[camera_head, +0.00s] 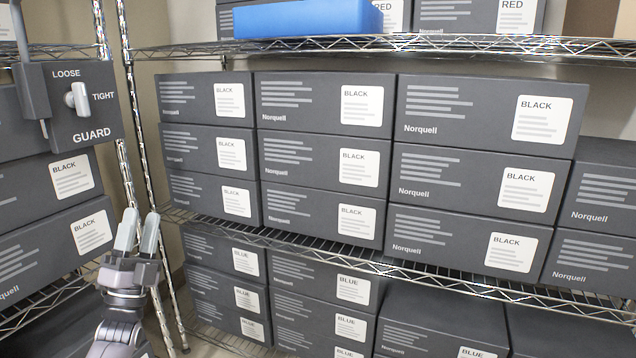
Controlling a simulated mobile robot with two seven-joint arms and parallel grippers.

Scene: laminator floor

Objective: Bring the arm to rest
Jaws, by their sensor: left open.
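My left gripper (138,232) is at the lower left, pointing up, with its two light grey fingers apart and nothing between them. It stands in front of the gap between the left shelf and the main shelf. My left arm comes in from the bottom edge below it. My right gripper is not in this view.
Wire shelves hold stacked dark boxes labelled BLACK (325,105) and, lower, BLUE (325,285). A GUARD panel (82,105) with a LOOSE/TIGHT knob (76,97) is at the left. A blue block (308,18) lies on the top shelf. A metal post (140,130) rises close behind my gripper.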

